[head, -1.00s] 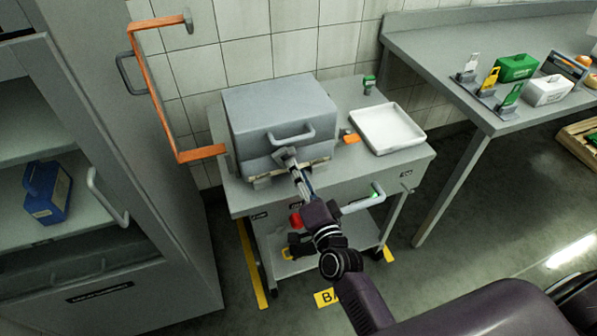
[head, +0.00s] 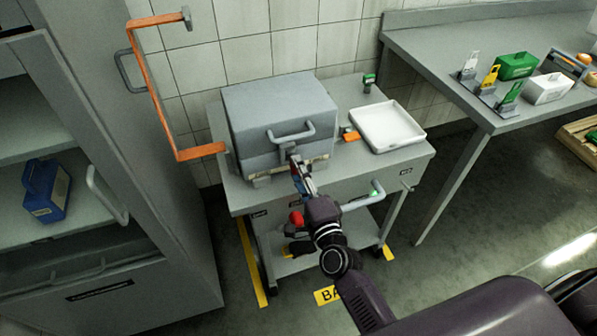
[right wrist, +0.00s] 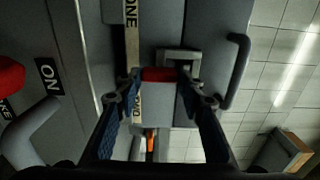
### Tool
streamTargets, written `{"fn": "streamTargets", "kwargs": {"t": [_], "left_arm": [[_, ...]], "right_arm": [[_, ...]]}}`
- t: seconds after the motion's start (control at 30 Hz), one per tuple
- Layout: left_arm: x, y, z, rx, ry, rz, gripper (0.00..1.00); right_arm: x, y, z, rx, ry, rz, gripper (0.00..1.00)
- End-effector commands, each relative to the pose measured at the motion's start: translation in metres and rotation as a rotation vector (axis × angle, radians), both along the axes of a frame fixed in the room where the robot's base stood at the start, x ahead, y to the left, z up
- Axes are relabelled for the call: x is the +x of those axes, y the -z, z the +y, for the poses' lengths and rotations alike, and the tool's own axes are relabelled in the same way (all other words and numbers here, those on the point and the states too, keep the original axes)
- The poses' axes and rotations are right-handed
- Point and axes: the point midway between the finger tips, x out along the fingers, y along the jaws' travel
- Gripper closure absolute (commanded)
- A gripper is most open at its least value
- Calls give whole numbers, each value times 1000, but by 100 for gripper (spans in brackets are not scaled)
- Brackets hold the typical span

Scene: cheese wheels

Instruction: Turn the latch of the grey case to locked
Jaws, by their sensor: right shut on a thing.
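The grey case (head: 275,112) sits on the grey cart, its lid down and its handle (head: 291,134) facing me. My right gripper (head: 297,165) is at the case's front, just below the handle. In the right wrist view, the fingertips of my right gripper (right wrist: 167,82) are closed around the red end of the latch (right wrist: 158,74). A grey bracket (right wrist: 180,58) of the latch shows beside it against the case front. The fingers partly hide the latch, and I cannot tell whether it is locked. My left gripper is out of view.
A white tray (head: 387,128) and a small orange item (head: 350,135) are right of the case on the cart (head: 415,158). A cart handle (head: 363,202) juts out below. A cabinet (head: 165,225) with an orange bar (head: 150,95) stands left. A workbench (head: 430,60) is right.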

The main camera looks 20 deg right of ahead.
Motion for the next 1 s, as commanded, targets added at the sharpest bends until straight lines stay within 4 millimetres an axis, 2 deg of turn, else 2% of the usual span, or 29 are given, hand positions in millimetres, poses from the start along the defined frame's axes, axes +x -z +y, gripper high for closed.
{"fn": "streamTargets", "kwargs": {"t": [0.27, 0.3, 0.43, 0.77, 0.87, 1.0], "left_arm": [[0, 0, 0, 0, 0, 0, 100], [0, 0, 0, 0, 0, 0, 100], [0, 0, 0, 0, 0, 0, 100], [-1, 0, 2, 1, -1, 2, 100], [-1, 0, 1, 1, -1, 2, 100], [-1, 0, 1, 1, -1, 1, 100]], "right_arm": [[0, 0, 0, 5, 0, 1, 88], [0, 0, 0, 5, 0, 1, 61], [0, 0, 0, 4, 0, 1, 47], [-2, 0, 0, 2, 0, 1, 46], [-11, 1, 0, 1, 0, 1, 46], [-35, 1, -1, 1, -1, 4, 46]]}}
